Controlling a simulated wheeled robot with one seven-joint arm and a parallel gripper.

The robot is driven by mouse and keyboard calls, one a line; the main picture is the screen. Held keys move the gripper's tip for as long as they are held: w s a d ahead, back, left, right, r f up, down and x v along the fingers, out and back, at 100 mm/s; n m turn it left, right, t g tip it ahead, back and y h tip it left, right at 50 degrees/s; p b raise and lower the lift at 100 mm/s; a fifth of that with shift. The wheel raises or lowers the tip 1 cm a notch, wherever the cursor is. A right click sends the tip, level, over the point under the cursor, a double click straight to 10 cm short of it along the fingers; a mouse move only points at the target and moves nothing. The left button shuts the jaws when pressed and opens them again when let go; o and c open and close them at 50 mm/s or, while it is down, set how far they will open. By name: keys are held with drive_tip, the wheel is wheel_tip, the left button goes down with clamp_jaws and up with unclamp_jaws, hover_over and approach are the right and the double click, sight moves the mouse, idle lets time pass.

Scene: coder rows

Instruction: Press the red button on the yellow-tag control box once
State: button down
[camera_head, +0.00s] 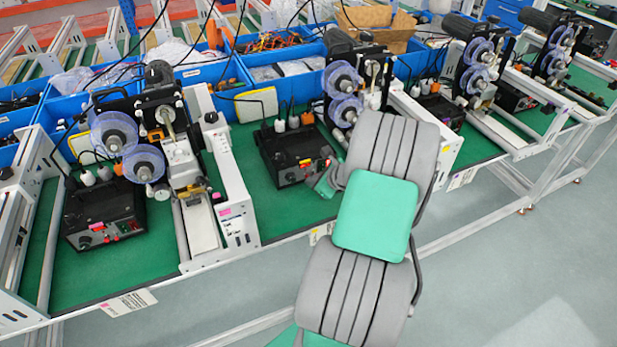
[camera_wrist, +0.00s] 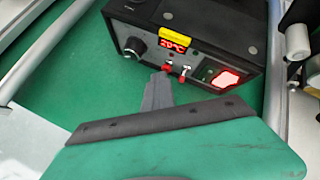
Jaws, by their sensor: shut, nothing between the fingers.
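The black control box (camera_head: 285,150) with a yellow tag (camera_head: 305,162) stands on the green bench mat in the middle of the head view. The wrist view shows its front face (camera_wrist: 200,52) with the yellow tag (camera_wrist: 175,32), a red display reading, a dark knob (camera_wrist: 133,47), two small red-tipped toggles (camera_wrist: 183,76) and a larger lit red button (camera_wrist: 228,79) at right. My gripper (camera_wrist: 160,78) is shut and empty. Its tip is close to the front face, below the toggles and left of the lit red button. I cannot tell whether it touches.
Another black control box (camera_head: 105,215) with a reddish tag stands at left. Spool machines (camera_head: 165,150) and white rails flank the boxes. Blue bins (camera_head: 290,75) line the back.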

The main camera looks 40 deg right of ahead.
drive_tip(key=s+p, duration=0.1)
drive_tip(key=s, duration=0.1)
drive_tip(key=s+a+p, duration=0.1)
drive_tip(key=s, duration=0.1)
drive_tip(key=shift+s+a+r, duration=0.1)
drive_tip(key=shift+s+a, duration=0.05)
drive_tip(key=shift+s, duration=0.25)
drive_tip(key=shift+s+a, duration=0.2)
drive_tip(key=shift+s, duration=0.2)
drive_tip(key=shift+d, duration=0.1)
